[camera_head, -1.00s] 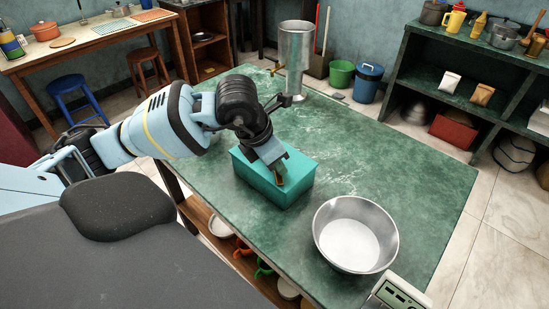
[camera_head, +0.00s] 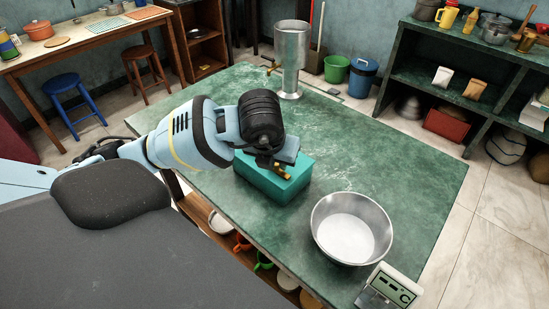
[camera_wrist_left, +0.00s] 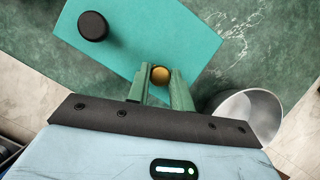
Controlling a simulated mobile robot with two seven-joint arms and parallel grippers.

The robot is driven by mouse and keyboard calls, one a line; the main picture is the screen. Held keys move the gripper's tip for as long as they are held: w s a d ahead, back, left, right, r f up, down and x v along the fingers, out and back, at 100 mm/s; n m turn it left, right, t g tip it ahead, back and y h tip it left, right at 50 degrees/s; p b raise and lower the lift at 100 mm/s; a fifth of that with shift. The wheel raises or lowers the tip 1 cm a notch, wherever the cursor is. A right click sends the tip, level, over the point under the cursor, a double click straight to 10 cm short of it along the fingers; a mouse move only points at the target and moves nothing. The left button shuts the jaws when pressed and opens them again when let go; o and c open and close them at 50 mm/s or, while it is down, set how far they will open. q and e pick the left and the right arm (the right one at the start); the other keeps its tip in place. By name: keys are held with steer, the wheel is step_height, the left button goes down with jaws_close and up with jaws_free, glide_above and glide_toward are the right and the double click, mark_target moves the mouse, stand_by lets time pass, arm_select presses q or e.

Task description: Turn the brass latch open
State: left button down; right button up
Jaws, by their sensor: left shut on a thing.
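The teal box (camera_head: 285,187) sits on the green table near its left edge. The brass latch (camera_head: 284,174) shows at the box top, just beside my left gripper (camera_head: 274,164). In the left wrist view the round brass end of the latch (camera_wrist_left: 160,75) lies between the green fingers of my left gripper (camera_wrist_left: 160,88), which are shut on it. The rest of the latch is hidden there. A black round knob (camera_wrist_left: 93,26) stands on the teal surface. My right gripper is in neither view.
A steel bowl (camera_head: 322,222) with white contents stands right of the box. A digital display unit (camera_head: 392,286) is at the front corner. A steel tank (camera_head: 291,60) with a brass tap stands at the back. The table's right and middle are clear.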

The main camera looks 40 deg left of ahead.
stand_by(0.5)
arm_select(q)
steer(key=c, duration=1.3)
jaws_free()
steer(key=shift+o, duration=0.2)
steer(key=a+v, duration=0.1)
steer(key=v, duration=0.6)
steer(key=shift+d+r+p, duration=0.3)
steer(key=shift+d+r, duration=0.1)
steer(key=shift+d, duration=0.15)
steer(key=shift+s, duration=0.15)
